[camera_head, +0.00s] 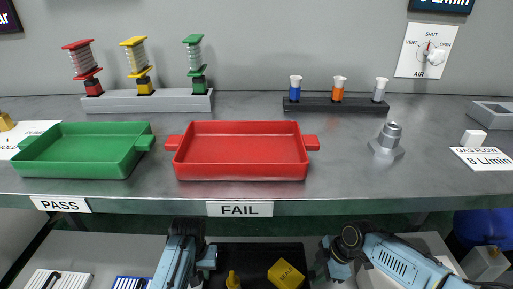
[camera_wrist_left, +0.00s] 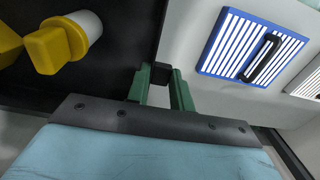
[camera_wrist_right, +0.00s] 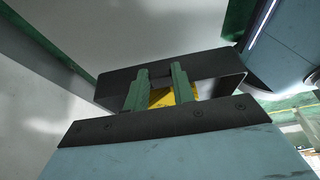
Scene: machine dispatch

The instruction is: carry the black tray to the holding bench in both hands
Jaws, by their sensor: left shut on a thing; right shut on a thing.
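The black tray (camera_head: 250,252) is low in the head view, between my two grippers and in front of the grey bench. It holds a yellow block (camera_head: 286,273) and a yellow-topped object (camera_head: 233,281). My left gripper (camera_head: 207,263) is at the tray's left side; in the left wrist view its green fingers (camera_wrist_left: 161,82) are shut on a small dark grip. My right gripper (camera_head: 323,262) is at the right side; in the right wrist view its fingers (camera_wrist_right: 156,88) are shut at the tray's dark wall (camera_wrist_right: 218,66). The tray's near edge is cut off in the head view.
On the grey bench (camera_head: 350,180) ahead stand a green tray (camera_head: 88,172) over a PASS label and a red tray (camera_head: 242,172) over a FAIL label. Behind them are insulator-like posts and a dark rack (camera_head: 335,106). A blue slatted item (camera_wrist_left: 252,44) lies on a pale surface beside the black tray.

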